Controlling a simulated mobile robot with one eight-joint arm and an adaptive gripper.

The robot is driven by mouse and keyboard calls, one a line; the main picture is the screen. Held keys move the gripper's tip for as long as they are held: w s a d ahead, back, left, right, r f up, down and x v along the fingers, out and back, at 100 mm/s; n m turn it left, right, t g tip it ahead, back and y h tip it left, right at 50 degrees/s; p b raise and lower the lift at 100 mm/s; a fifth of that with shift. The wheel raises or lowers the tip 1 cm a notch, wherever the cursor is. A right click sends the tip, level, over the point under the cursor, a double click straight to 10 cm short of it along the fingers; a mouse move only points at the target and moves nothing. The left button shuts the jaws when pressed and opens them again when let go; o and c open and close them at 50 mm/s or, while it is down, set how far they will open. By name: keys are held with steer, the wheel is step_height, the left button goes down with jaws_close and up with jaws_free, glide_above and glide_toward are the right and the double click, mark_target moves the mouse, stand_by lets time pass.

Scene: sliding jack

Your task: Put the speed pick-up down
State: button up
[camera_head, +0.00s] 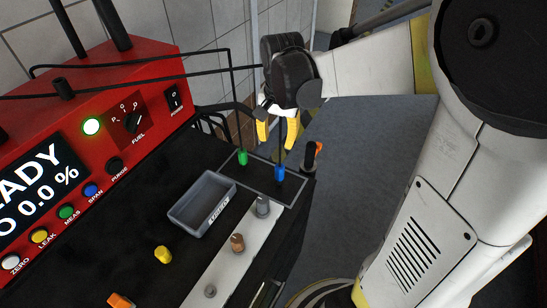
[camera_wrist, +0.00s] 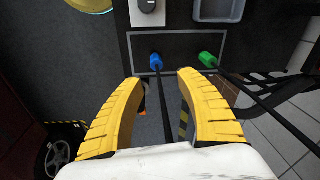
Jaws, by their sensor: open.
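My gripper (camera_head: 277,133) is open above the far end of the black bench top, and its yellow fingers (camera_wrist: 160,80) also show in the wrist view. A blue-ended probe (camera_head: 279,173) with a black stem stands in the outlined rectangle below it. In the wrist view the blue end (camera_wrist: 156,62) lies just beyond the fingertips, and its stem runs between the open fingers. A green-ended probe (camera_head: 242,157) stands beside it, also in the wrist view (camera_wrist: 208,59). No label shows which one is the speed pick-up.
A grey labelled tray (camera_head: 190,217) lies near the outlined rectangle (camera_head: 299,190). A pale strip holds metal fittings (camera_head: 237,242). An orange-and-black item (camera_head: 311,152) stands at the bench edge. The red analyser (camera_head: 100,120) and its cables border the left. Open floor lies right.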

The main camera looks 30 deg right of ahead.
steer(key=s+a+r+n+t, duration=0.6)
steer(key=s+a+n, duration=0.2)
steer(key=s, duration=0.4)
steer(key=shift+n, duration=0.7)
steer(key=shift+a, duration=0.15)
stand_by(1.3)
